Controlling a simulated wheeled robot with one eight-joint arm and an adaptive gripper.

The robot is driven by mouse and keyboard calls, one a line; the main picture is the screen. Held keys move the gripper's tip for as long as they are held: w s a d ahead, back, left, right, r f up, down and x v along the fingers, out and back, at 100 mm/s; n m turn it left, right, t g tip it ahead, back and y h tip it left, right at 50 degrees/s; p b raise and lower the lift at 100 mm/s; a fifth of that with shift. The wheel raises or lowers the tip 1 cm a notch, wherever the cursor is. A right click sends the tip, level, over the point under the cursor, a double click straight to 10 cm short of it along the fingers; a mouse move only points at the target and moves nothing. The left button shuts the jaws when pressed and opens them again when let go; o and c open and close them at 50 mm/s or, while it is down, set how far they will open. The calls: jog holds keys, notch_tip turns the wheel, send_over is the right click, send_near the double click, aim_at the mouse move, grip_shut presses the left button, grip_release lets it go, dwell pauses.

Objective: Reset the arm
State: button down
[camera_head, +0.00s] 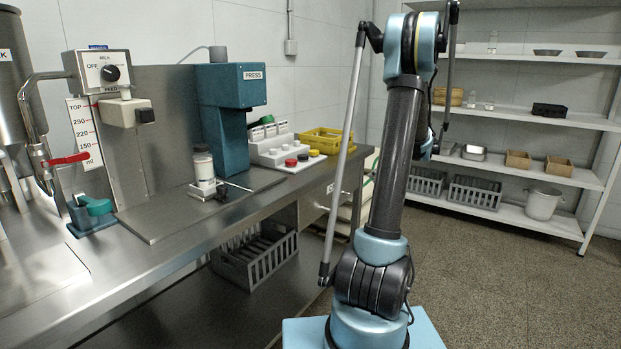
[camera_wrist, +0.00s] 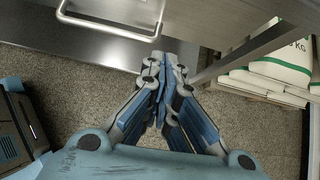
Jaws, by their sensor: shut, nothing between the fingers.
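My gripper (camera_wrist: 168,62) shows in the wrist view with its two blue fingers drawn together at the tips. It is shut and empty. It hangs over the speckled floor, near the edge of a steel surface with a bar handle (camera_wrist: 110,28). In the head view my arm (camera_head: 398,150) stands upright to the right of the steel bench (camera_head: 165,240), on its light blue base. My gripper is hidden from the head view.
The bench carries a teal press (camera_head: 225,100), a milk dispenser (camera_head: 104,73), and a yellow basket (camera_head: 328,140). Wall shelves (camera_head: 520,121) stand at the back right. White sacks (camera_wrist: 275,70) lie at the right in the wrist view. The floor (camera_head: 500,280) on the right is clear.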

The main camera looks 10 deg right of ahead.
jog(key=s+a+r+n+g+h, duration=0.35)
jog(key=s+a+n, duration=0.95)
jog(key=s+a, duration=0.65)
jog(key=s+f+n+h, duration=0.1)
jog(key=s+f+n, duration=0.1)
jog(key=s+n, duration=0.2)
jog(key=s+f+n+h, duration=0.1)
jog(key=s+f+n, duration=0.2)
jog(key=s, duration=0.8)
jog(key=s+f+n+h, duration=0.1)
jog(key=s+f+n, duration=0.2)
jog(key=s+n, duration=0.2)
jog(key=s, duration=0.3)
jog(key=shift+a+n, duration=0.25)
jog(key=shift+n, duration=0.15)
jog(key=shift+f, duration=0.1)
jog(key=shift+w+f, duration=0.2)
jog(key=shift+w, duration=0.25)
